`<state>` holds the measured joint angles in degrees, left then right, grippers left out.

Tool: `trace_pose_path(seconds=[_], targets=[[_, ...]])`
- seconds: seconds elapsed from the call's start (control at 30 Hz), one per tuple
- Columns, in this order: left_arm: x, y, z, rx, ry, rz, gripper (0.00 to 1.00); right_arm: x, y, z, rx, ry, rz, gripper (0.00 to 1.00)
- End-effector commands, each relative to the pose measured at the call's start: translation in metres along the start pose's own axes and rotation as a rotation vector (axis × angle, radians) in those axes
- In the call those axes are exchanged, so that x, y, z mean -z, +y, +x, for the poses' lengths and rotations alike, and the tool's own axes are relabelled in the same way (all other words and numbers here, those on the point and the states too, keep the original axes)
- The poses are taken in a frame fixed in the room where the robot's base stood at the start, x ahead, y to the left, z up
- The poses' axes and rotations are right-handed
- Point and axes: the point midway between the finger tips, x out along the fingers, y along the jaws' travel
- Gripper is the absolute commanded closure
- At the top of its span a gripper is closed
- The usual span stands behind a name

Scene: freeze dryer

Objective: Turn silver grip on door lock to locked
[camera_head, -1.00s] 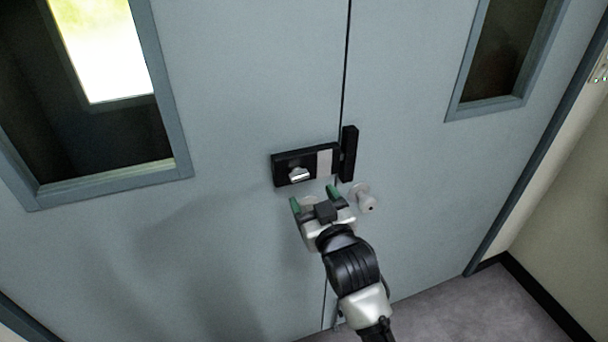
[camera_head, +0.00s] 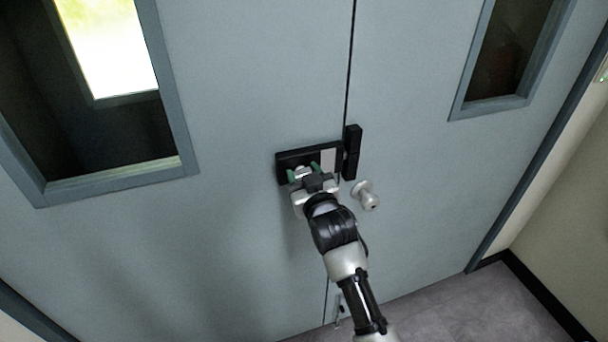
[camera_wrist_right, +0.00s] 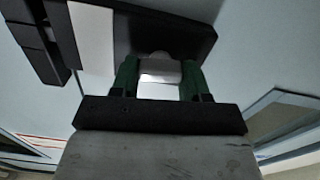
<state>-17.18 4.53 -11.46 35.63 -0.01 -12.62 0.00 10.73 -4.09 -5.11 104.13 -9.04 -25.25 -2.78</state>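The door lock (camera_head: 296,156) is a black horizontal box with a pale panel, mounted beside the seam between two grey-blue doors. Its silver grip (camera_wrist_right: 160,72) lies between the green fingers of my right gripper (camera_head: 303,172). In the right wrist view the fingers (camera_wrist_right: 159,80) flank the grip closely and appear to be shut on it. In the head view the gripper hides most of the grip. My left gripper is not in view.
A black strike piece (camera_head: 352,152) sits on the right door, beside the lock. A round silver knob (camera_head: 367,196) protrudes just right of my gripper.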

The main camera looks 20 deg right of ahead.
Motion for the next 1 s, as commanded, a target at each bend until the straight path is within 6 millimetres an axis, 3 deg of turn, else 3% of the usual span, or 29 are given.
trace_pose_path(seconds=[0.03,0.17,0.43,0.7,0.73,0.9,1.0], targets=[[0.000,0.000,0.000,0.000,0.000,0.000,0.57,0.000,0.000,0.000,0.000,0.000,0.000,0.62],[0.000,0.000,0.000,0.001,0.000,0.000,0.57,0.000,0.000,0.000,0.000,0.000,0.000,0.79],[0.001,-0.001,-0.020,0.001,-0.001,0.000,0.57,0.003,0.000,0.000,0.002,-0.003,-0.117,0.79],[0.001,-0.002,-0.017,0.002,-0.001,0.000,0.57,0.000,-0.001,0.000,0.001,0.000,-0.143,0.79],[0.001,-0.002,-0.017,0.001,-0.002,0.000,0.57,0.000,-0.001,0.000,0.001,0.000,-0.142,0.54],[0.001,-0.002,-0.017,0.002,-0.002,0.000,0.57,0.000,-0.001,0.000,0.001,0.000,-0.142,0.30],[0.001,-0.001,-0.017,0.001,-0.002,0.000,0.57,0.000,-0.001,0.000,0.001,0.000,-0.141,0.30]])
